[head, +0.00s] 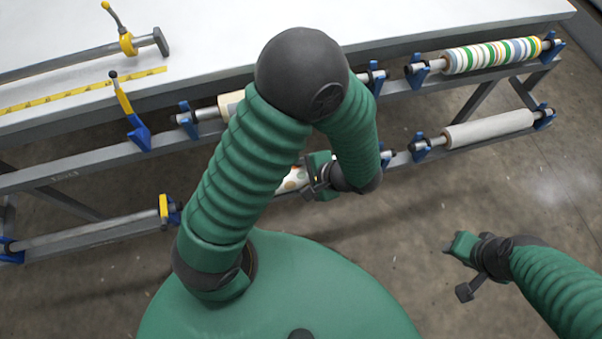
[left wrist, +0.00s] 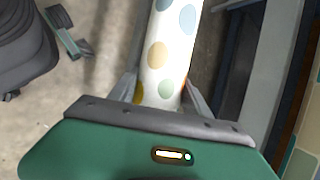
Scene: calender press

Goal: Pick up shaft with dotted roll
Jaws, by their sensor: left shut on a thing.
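The dotted roll (head: 293,181), white with orange and green dots, shows in the head view at the lower rack, mostly hidden behind my left arm. In the left wrist view the dotted roll (left wrist: 172,45) runs up from between the fingers. My left gripper (head: 318,180) is shut on it, with one finger on each side in the left wrist view (left wrist: 163,95). Whether the shaft ends rest in their holders is hidden. My right gripper (head: 460,268) is open and empty, away from the rack at the lower right.
A striped roll (head: 492,55) lies on the upper rail and a plain grey roll (head: 490,129) on the lower one, both in blue holders. A white table (head: 230,35) stands behind. The concrete floor (head: 400,235) before the rack is clear.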

